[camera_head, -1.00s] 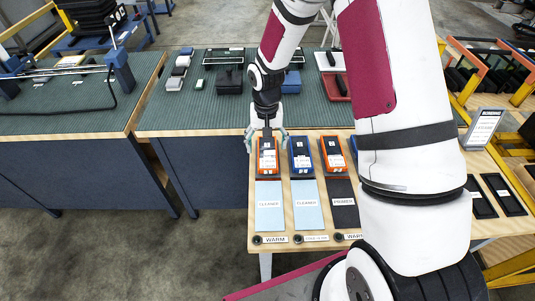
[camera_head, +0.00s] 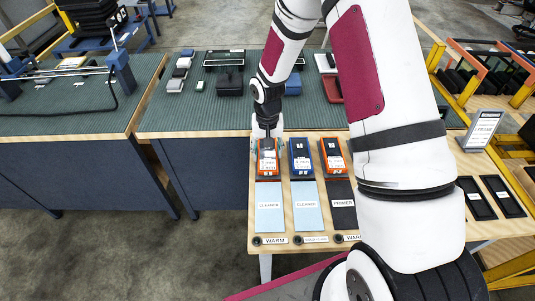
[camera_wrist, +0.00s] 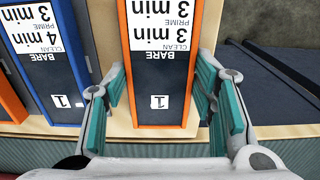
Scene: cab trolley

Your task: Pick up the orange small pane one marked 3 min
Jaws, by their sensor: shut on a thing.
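The orange small pane (camera_head: 268,168) lies flat on the wooden bench at the left end of a row of panes. In the wrist view its dark face with an orange border (camera_wrist: 160,72) reads upside down "BARE", "CLEAN 3 min", "PRIME 3 min" and "1". My gripper (camera_head: 267,143) is at the pane's far end. Its teal-padded fingers (camera_wrist: 160,88) are shut on the pane's two long sides. The pane appears to rest on the bench still; its far end is partly covered by my gripper in the head view.
A blue-edged pane (camera_head: 302,160) marked 3 min and 4 min lies close beside it, then another orange pane (camera_head: 333,158). Light blue cleaner strips (camera_head: 270,215) and a dark primer strip (camera_head: 343,215) lie in front. A green-topped bench (camera_head: 220,115) stands behind.

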